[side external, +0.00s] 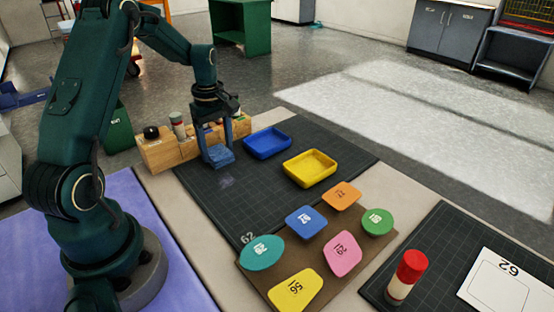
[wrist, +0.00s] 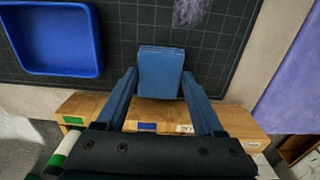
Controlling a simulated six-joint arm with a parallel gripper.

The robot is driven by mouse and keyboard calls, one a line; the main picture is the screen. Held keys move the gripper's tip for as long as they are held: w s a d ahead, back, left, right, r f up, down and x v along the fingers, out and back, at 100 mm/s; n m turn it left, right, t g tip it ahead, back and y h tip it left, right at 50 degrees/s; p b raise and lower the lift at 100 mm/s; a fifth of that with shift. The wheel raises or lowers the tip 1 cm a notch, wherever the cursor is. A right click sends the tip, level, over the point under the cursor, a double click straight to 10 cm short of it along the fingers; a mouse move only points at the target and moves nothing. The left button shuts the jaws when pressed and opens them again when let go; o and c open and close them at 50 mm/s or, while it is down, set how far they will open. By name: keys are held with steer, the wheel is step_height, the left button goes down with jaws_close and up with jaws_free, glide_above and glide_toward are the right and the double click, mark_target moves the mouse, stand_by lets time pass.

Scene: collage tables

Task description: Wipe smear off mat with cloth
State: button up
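A folded blue cloth (wrist: 160,72) is between the two blue fingers of my gripper (wrist: 160,80), which meet its left and right sides. In the side view my gripper (side external: 217,152) points down at the back left of the dark gridded mat (side external: 262,202), with the cloth (side external: 219,160) low at its tips. I cannot tell whether the cloth touches the mat. A faint pale lavender smear (side external: 226,181) lies on the mat just in front of the cloth. In the wrist view the smear (wrist: 199,10) is at the top edge, beyond the cloth and apart from it.
A wooden rack (side external: 157,154) with jars stands behind my gripper. An empty blue tray (side external: 267,143) and yellow tray (side external: 310,168) sit on the mat. A brown board (side external: 318,257) with several coloured numbered pieces lies in front. A red-capped cylinder (side external: 407,275) stands at the right.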

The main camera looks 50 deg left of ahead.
mark_target(217, 153)
steer(key=shift+c, duration=0.9)
steer(key=shift+r, duration=2.55)
steer(key=o, duration=0.4)
steer(key=c, duration=0.5)
steer(key=shift+s+d+f, duration=0.1)
steer(key=shift+f, duration=0.15)
steer(key=s+d, duration=0.2)
steer(key=d, duration=0.1)
steer(key=s+d, duration=0.1)
steer(key=d, duration=0.1)
steer(key=shift+f, duration=1.9)
